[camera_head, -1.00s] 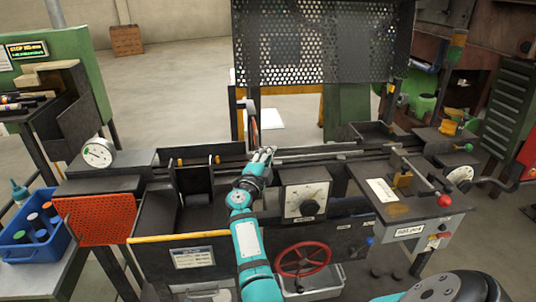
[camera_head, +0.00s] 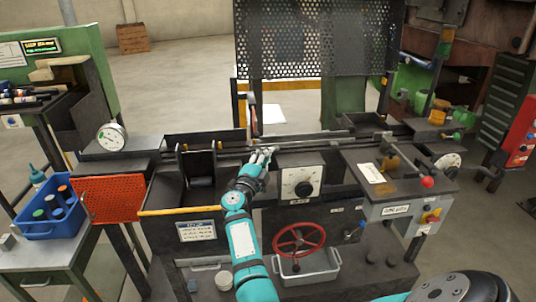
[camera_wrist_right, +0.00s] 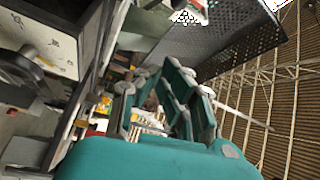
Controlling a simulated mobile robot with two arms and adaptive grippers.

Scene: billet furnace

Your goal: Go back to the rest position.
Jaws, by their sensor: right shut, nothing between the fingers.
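My right gripper (camera_head: 263,154) shows in the head view at the end of the teal arm. It is shut and empty, above the front of the long dark machine bed (camera_head: 190,140), just left of the box with the round dial (camera_head: 301,183). Its fingers also show in the right wrist view (camera_wrist_right: 168,95), with nothing held between them. I cannot tell from these views how high it is above the machine. My left gripper is out of view.
A red handwheel (camera_head: 302,240) is on the machine front, right of my forearm. A red-knobbed lever (camera_head: 428,182) stands at the right end. A perforated guard (camera_head: 315,45) rises behind. A blue crate of bottles (camera_head: 50,222) sits at left. Open floor (camera_head: 180,60) lies behind.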

